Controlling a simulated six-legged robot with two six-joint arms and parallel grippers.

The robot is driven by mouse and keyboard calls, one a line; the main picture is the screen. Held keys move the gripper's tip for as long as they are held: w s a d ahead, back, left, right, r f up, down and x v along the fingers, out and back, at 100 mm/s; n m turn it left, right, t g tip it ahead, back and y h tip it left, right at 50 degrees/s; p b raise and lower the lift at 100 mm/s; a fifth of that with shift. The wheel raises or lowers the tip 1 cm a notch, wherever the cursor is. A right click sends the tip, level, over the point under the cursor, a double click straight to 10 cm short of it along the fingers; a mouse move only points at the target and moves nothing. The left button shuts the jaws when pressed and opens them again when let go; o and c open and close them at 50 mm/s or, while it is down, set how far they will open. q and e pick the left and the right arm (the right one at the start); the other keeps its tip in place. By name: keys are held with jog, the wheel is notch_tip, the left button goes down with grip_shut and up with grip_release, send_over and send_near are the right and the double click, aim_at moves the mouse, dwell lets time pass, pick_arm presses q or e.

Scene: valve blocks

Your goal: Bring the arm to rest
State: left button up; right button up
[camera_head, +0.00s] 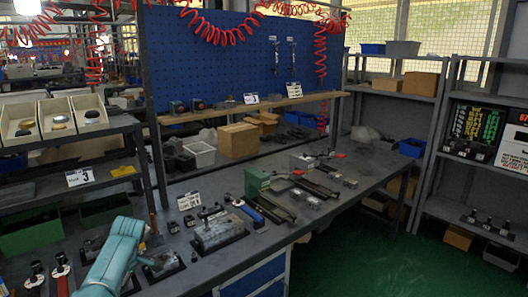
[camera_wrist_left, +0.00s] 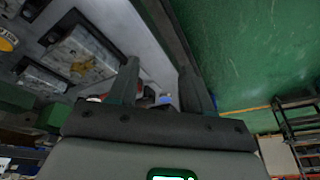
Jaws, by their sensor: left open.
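My left arm (camera_head: 118,255) comes in at the lower left of the head view as a teal link; its gripper cannot be made out there. In the left wrist view my left gripper (camera_wrist_left: 160,75) has its two dark fingers apart, with nothing held between them. A grey metal valve block (camera_head: 218,232) sits on a dark plate on the workbench, right of my arm. A second block (camera_head: 162,264) lies closer to the arm, partly hidden by it. Two blocks (camera_wrist_left: 82,55) show at the upper left of the wrist view. My right gripper is not in view.
The workbench (camera_head: 195,276) also carries a green box (camera_head: 257,182), a blue-handled tool (camera_head: 246,210) and several small parts. A blue pegboard (camera_head: 215,60) stands behind it. Shelves (camera_head: 440,150) stand at the right. The green floor (camera_head: 355,260) is clear.

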pick_arm(q)
jog(key=s+d+f+m+t+h, duration=0.1)
jog(key=s+d+f+m+h, duration=0.25)
jog(key=d+f+m, duration=0.45)
jog(key=s+d+f+m+h, duration=0.2)
jog(key=s+d+f+m, duration=0.15)
jog(key=d+f, duration=0.75)
jog(key=s+d+f+m, duration=0.1)
jog(key=s+d, duration=0.2)
jog(key=s, duration=0.5)
jog(key=s+d+f+m+h, duration=0.1)
jog(key=s+d+m, duration=0.1)
jog(key=s, duration=0.7)
jog(key=s+d+f+m+h, duration=0.1)
jog(key=s+d, duration=0.3)
jog(key=s, duration=0.5)
jog(key=shift+s+f+m, duration=0.2)
jog(key=shift+f+m, duration=0.25)
jog(key=shift+f, duration=0.15)
